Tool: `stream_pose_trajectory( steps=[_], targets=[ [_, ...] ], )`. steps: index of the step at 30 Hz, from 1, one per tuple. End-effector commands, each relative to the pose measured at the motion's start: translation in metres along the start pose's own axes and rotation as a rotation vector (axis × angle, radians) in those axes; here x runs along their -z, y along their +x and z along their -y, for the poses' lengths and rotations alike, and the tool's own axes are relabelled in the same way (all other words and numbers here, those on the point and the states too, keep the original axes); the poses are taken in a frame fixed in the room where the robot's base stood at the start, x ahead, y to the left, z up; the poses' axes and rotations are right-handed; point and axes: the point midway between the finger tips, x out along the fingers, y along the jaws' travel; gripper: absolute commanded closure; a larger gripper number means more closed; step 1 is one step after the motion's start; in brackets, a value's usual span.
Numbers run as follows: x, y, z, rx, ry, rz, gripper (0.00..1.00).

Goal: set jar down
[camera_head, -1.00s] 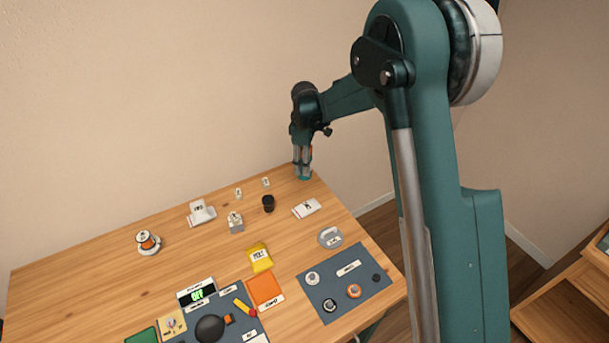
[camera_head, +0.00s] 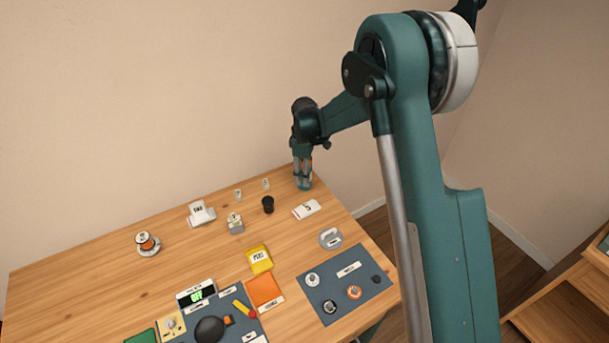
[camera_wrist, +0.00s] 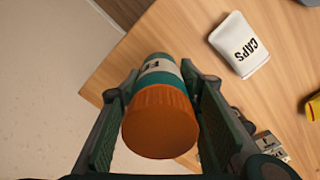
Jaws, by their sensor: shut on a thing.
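The jar (camera_wrist: 160,118) has an orange ridged lid and a teal body with a white label. In the wrist view it sits between the two finger pads of my gripper (camera_wrist: 155,112), which is shut on it. In the head view my gripper (camera_head: 303,172) points down at the far right corner of the wooden table (camera_head: 90,275). The jar (camera_head: 304,186) shows there as a small teal shape at the fingertips, at or very near the tabletop. I cannot tell whether its base touches the wood.
A black cup (camera_head: 268,205) and small clear pieces (camera_head: 265,184) stand to the left. The table's right edge is close to the jar. A grey mat (camera_head: 345,285) lies nearer.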

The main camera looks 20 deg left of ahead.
Motion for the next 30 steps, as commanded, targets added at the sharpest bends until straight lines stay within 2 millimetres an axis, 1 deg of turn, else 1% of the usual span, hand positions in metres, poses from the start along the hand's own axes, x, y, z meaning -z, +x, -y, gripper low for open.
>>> stream_pose_trajectory(
  steps=[8,13,14,16,17,30],
  targets=[
    [0.0000,0.0001,0.0000,0.000,0.000,0.000,0.82],
    [0.0000,0.0040,0.0000,0.000,0.000,0.000,0.82],
    [0.0000,0.0034,0.0000,0.000,0.000,0.000,0.61],
    [0.0000,0.0030,0.0000,0.000,0.000,0.000,0.52],
    [0.0000,0.0029,0.0000,0.000,0.000,0.000,0.50],
    [0.0000,0.0004,0.0000,0.000,0.000,0.000,0.50]
  ],
)
